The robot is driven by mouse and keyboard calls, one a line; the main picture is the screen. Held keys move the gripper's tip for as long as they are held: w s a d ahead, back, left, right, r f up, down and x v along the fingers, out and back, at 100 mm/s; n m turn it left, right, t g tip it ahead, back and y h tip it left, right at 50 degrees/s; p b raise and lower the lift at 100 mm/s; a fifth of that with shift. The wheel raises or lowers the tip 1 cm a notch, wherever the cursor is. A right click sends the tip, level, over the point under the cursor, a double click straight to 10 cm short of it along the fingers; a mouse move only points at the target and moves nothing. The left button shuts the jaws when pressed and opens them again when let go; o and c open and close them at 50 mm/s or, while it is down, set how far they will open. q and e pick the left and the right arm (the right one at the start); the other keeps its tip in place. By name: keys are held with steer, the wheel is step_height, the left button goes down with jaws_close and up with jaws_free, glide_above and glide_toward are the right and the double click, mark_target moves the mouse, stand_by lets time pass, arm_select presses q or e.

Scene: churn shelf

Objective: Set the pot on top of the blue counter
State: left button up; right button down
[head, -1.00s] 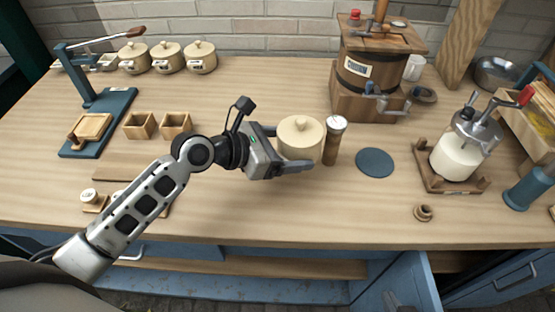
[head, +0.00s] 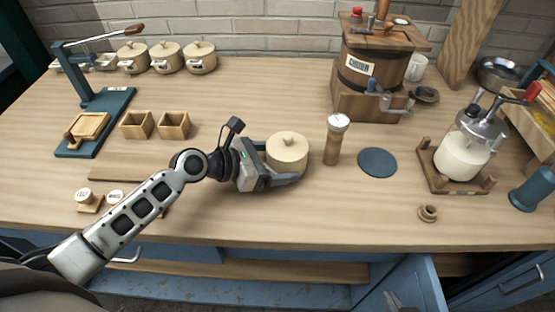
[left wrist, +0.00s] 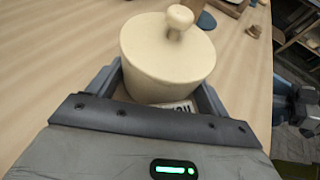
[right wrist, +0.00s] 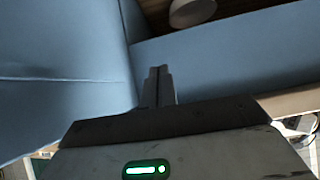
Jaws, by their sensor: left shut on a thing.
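The cream lidded pot (head: 287,150) is in the jaws of my left gripper (head: 281,177), upright, over the middle of the wooden worktop. In the left wrist view the pot (left wrist: 168,58) sits between both fingers, with a label partly hidden low on its side. I cannot tell whether its base touches the wood. A flat blue round disc (head: 377,162) lies bare on the worktop to the right. The counter's front (head: 210,284) is blue below the wooden top. In the right wrist view my right gripper (right wrist: 158,75) looks shut and empty among blue panels.
A brown shaker (head: 333,140) stands between the pot and the disc. A churn (head: 368,75) stands behind, and a jar in a wooden stand (head: 455,180) is at right. A small wooden ring (head: 427,213) lies in front. A blue door (head: 405,290) stands open below.

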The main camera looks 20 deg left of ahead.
arm_select(q)
steer(key=o, duration=0.9)
steer(key=shift+o, duration=0.2)
steer(key=shift+r, duration=0.15)
steer(key=v, duration=1)
steer(key=shift+s+a, duration=0.25)
steer(key=shift+s, duration=0.05)
steer(key=shift+s+a+r, duration=0.3)
steer(key=shift+s+a, duration=0.1)
steer(key=shift+a, duration=0.05)
